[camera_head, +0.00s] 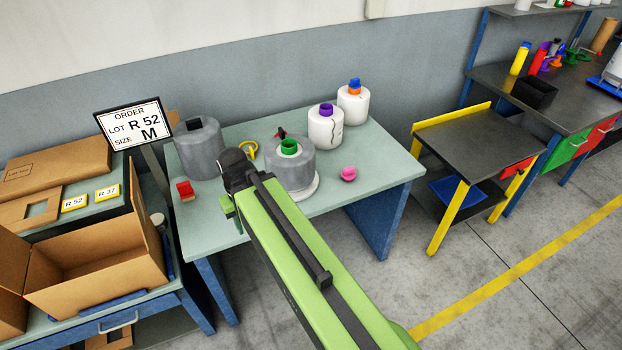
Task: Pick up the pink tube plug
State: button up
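The pink tube plug (348,173) lies on the pale green table (385,180) near its front edge, right of the grey bobbin (300,172) with a green tube end. My green arm reaches up from the bottom of the head view, and its dark end with my gripper (236,170) is over the table's left half. The gripper is left of the plug and apart from it, with the grey bobbin between them in the picture. The fingers cannot be made out, so I cannot see whether they are open. The plug is fully visible.
Two white bobbins, one purple-topped (325,128) and one blue-and-orange-topped (353,102), stand at the back right. Another grey bobbin (199,150) and a red block (185,191) are at the left. An open carton (95,280) stands at lower left. The table right of the plug is clear.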

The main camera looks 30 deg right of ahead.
aim_at(349, 174)
jog(key=u, duration=2)
jog(key=k, duration=1.7)
jog(key=z, duration=1.05)
jog(key=i, duration=1.55)
